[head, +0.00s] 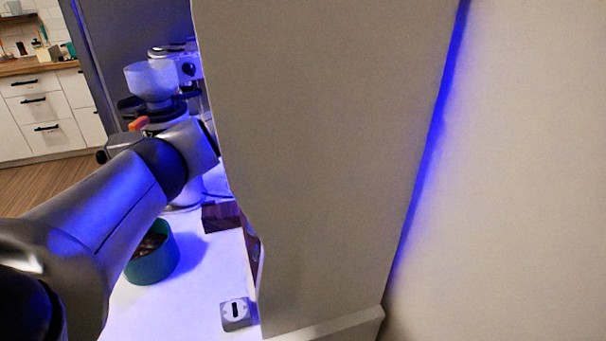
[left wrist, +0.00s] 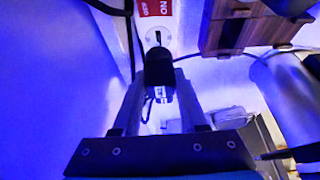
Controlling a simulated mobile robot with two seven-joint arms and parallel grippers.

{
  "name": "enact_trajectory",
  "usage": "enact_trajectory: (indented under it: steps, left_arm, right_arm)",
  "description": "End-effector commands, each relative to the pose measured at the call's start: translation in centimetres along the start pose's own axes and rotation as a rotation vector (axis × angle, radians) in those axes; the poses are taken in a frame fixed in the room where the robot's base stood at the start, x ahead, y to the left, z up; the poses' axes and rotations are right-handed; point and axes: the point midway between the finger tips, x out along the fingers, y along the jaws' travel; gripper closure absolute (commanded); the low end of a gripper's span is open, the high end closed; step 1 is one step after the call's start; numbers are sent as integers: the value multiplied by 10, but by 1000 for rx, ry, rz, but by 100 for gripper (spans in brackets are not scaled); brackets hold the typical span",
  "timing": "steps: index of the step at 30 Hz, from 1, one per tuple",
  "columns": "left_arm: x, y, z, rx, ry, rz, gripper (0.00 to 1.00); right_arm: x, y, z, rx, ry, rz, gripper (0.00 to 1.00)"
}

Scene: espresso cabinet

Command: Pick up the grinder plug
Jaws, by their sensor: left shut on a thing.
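In the left wrist view my left gripper (left wrist: 160,88) is shut on a black plug (left wrist: 159,66), with one finger on each side of it. Just beyond the plug is a pale socket plate (left wrist: 157,37) with a dark slot. I cannot tell whether plug and socket touch. In the head view my left arm reaches in from the left, and its gripper is hidden behind the cabinet's side panel (head: 320,150). The grinder (head: 152,85), with a pale hopper, stands behind the arm. My right gripper is not in view.
A green cup of beans (head: 151,262), a dark wooden block (head: 220,216) and a small grey slotted box (head: 236,314) stand on the white surface (head: 205,285). In the left wrist view, a red sign (left wrist: 155,8) is above the socket, and wooden drawers (left wrist: 245,28) are at the upper right.

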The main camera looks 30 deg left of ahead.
Motion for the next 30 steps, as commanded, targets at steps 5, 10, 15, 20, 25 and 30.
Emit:
enact_trajectory:
  steps: [5,10,15,20,25,30]
  left_arm:
    - [5,-40,1,0,-2,-12,100]
    - [5,-72,2,0,-2,-12,100]
    - [5,-99,2,-1,-3,-12,100]
    - [4,-122,2,1,-3,-12,100]
    - [5,-144,2,1,-4,-12,100]
    - [5,-161,2,1,-5,-12,100]
  right_arm:
    - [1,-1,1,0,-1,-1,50]
    - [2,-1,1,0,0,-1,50]
    - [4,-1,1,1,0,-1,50]
    - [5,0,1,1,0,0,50]
    - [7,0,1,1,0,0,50]
    - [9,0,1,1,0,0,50]
